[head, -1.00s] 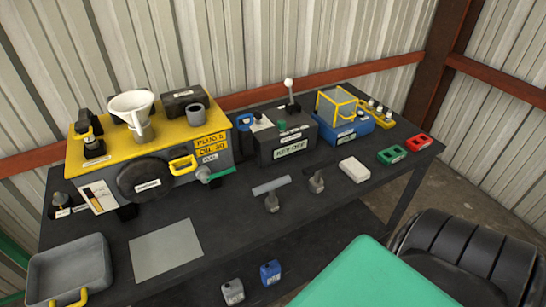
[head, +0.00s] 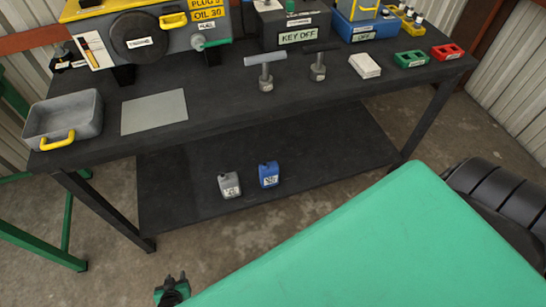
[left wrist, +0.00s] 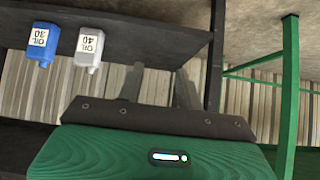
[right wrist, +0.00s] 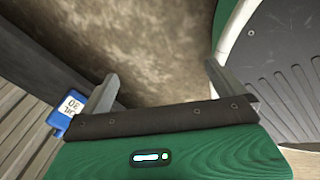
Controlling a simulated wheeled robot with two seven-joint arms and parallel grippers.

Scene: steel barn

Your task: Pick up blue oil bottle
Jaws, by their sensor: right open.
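The blue oil bottle (head: 269,175) stands upright on the lower shelf (head: 330,150) of the dark workbench, right of a grey oil bottle (head: 229,185). The blue bottle, labelled OIL 30, also shows at the upper left of the left wrist view (left wrist: 41,44) and at the left edge of the right wrist view (right wrist: 62,118). My left gripper (head: 174,281) is low in front of the shelf, apart from both bottles. Its fingers are apart and empty in the left wrist view (left wrist: 158,88). My right gripper (right wrist: 160,72) is open and empty; the blue bottle lies outside its left finger.
The bench top (head: 225,115) overhangs the shelf. Bench legs (head: 107,210) stand at the left and right (head: 430,118). A green frame (head: 68,215) is at the left. A black seat (head: 500,195) is at the right. Bare floor lies in front of the shelf.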

